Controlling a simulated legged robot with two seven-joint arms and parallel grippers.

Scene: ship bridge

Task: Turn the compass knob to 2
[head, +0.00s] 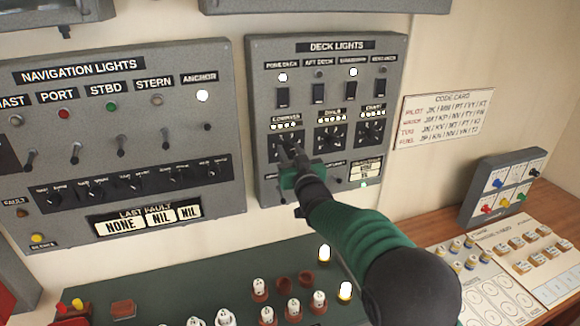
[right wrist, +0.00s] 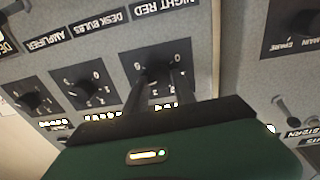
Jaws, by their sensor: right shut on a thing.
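The compass knob (head: 284,139) is the leftmost of three black dials in the lower part of the grey deck lights panel (head: 258,85). My right gripper (head: 290,150) reaches up to it from below and is shut on it. In the right wrist view, which is upside down, the two dark fingers of the gripper (right wrist: 164,80) sit at the knob (right wrist: 151,70) on its numbered plate. A 0 shows on the plate, but I cannot tell which number the knob points to. My left gripper is not in view.
The middle knob (head: 330,137) and chart knob (head: 370,133) are close on the right. The navigation lights panel (head: 120,130) with its switches is on the left. Below stand a green board (head: 165,285) with bulbs and a wooden desk (head: 420,232).

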